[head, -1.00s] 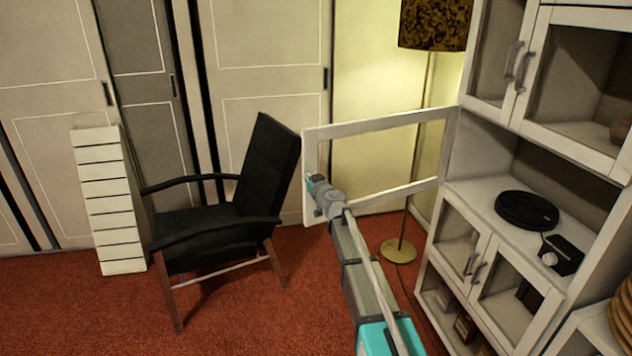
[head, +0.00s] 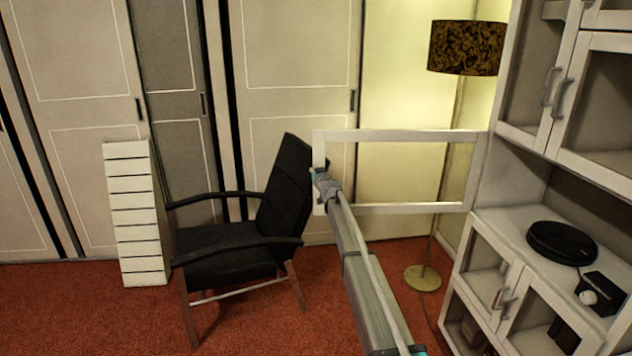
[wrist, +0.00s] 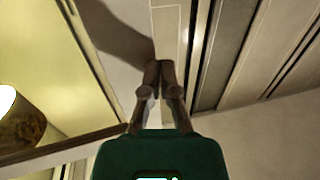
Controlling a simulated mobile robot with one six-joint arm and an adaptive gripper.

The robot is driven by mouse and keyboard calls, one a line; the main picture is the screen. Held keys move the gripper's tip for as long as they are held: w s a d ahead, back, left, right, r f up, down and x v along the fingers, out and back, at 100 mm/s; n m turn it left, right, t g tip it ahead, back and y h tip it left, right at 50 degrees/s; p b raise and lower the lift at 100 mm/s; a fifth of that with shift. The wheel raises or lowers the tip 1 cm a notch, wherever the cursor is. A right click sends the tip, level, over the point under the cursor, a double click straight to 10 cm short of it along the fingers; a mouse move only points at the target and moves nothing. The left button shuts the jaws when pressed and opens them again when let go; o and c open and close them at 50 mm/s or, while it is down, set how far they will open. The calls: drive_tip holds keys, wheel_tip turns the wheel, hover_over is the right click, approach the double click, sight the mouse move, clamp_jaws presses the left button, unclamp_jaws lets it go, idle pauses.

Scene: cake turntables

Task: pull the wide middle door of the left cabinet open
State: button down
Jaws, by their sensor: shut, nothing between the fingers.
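The wide middle door (head: 400,208) of the left cabinet is a pale frame around a clear pane. In the head view it stands swung well out from the cabinet (head: 510,218), hinged at its right side. My gripper (wrist: 160,66) is at the door's free left edge, and it also shows in the head view (head: 319,178). In the wrist view its two fingertips are together with nothing between them, in front of a pale upright strip (wrist: 168,25), apparently the door's edge. I cannot tell whether they touch it. The door's handle is not visible.
A black armchair (head: 235,245) stands just left of the door's free edge. A floor lamp (head: 466,48) stands behind the door. A white slatted tower (head: 136,215) is further left. A black round device (head: 561,242) sits in the cabinet's open niche. Red carpet in front is clear.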

drive_tip(key=w, duration=0.7)
drive_tip(key=shift+a, duration=0.45)
drive_tip(key=shift+s, duration=0.15)
drive_tip(key=s, duration=1.3)
drive_tip(key=shift+s+a, duration=0.25)
drive_tip(key=shift+s, duration=0.15)
